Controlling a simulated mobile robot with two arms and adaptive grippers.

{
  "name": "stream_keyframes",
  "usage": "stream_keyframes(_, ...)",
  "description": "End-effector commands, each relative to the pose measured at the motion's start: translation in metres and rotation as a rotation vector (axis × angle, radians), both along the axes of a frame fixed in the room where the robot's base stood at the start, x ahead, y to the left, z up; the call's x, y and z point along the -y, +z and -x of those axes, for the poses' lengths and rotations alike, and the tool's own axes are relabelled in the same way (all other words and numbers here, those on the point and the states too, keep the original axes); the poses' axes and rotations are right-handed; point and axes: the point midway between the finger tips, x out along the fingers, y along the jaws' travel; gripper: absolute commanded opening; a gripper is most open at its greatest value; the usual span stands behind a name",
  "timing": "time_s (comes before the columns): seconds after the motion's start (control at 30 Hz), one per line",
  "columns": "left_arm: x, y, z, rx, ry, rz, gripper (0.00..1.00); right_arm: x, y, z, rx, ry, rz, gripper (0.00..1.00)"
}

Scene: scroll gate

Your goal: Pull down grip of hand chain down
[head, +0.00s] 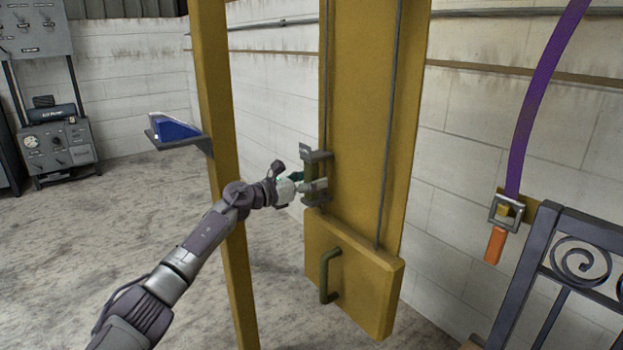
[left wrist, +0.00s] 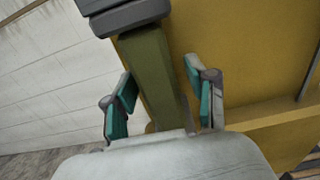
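A dark olive grip held by grey brackets (head: 317,157) is on the left side of a wide yellow panel (head: 362,110). My left gripper (head: 313,187) reaches it from the left in the head view. In the left wrist view the olive grip (left wrist: 153,75) stands between the two teal-padded fingers of my left gripper (left wrist: 165,98). The fingers are spread, one on each side, and do not look closed on it. Whether either pad touches it is unclear. My right gripper is not in view.
A yellow block with a handle (head: 331,275) is below the grip. A thin yellow post (head: 213,80) stands beside my left forearm. A purple strap (head: 533,105) with an orange end (head: 495,246) hangs at right above a dark metal chair (head: 545,265). Open floor lies left.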

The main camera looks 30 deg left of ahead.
Motion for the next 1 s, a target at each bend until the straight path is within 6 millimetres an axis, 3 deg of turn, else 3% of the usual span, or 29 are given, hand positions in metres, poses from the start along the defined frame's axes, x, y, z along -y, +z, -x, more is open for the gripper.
stream_keyframes(0.37, -0.005, 0.003, 0.007, 0.004, 0.004, 0.000, 0.58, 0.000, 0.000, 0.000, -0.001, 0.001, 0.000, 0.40)
stream_keyframes(0.8, -0.036, 0.001, 0.086, -0.001, 0.001, -0.004, 0.58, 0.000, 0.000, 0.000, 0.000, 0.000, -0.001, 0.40)
stream_keyframes(1.0, -0.044, 0.001, 0.105, 0.001, 0.002, 0.002, 0.58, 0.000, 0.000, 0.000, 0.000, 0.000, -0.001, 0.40)
